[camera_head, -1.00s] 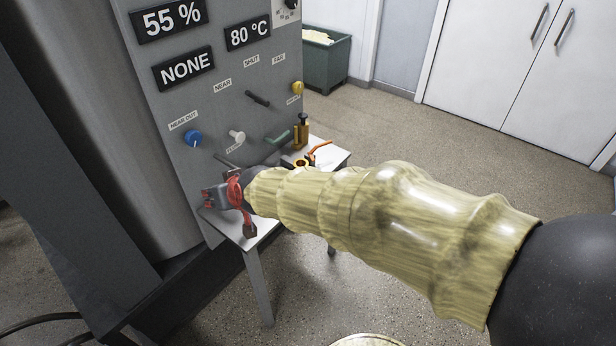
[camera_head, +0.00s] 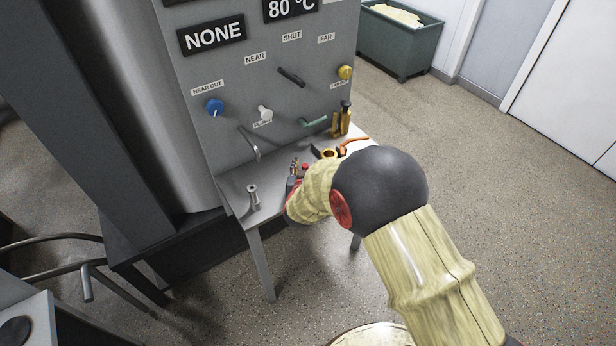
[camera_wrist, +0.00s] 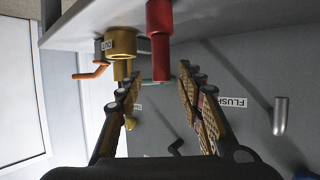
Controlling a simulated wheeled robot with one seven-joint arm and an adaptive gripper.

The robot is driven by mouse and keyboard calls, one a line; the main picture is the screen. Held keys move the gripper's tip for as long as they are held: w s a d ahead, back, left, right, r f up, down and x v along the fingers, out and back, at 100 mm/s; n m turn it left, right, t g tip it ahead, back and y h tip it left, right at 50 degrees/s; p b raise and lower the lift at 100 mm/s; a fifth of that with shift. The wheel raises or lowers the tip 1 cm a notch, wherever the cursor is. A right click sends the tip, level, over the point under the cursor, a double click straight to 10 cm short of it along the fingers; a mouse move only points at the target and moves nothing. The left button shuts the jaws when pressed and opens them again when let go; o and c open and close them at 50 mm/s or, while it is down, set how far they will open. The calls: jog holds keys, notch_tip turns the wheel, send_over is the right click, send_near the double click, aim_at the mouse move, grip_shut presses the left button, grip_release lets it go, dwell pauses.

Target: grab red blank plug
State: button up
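The red blank plug (camera_wrist: 159,40) stands on the small table. In the wrist view the picture is upside down, so it hangs from the top, with its end between or just beyond my fingertips. My gripper (camera_wrist: 160,76) is open, one finger on each side of the plug's line, with visible gaps. I cannot tell whether the plug is fully between the fingers. In the head view my gripper (camera_head: 294,178) is low over the table, largely hidden by my wrist. A small red bit of the plug (camera_head: 305,167) shows beside it.
A brass valve (camera_wrist: 120,43) with an orange handle stands close to the plug. A metal fitting (camera_head: 254,197) stands near the left of the table (camera_head: 233,187). The grey panel (camera_head: 225,75) with knobs and levers rises behind. A green bin (camera_head: 400,45) is farther back.

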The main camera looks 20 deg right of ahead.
jog(key=b+x, duration=0.2)
jog(key=x, duration=0.3)
jog(key=shift+w+f, duration=0.25)
jog(key=shift+w, duration=0.1)
jog(key=shift+c, duration=1.4)
grip_shut()
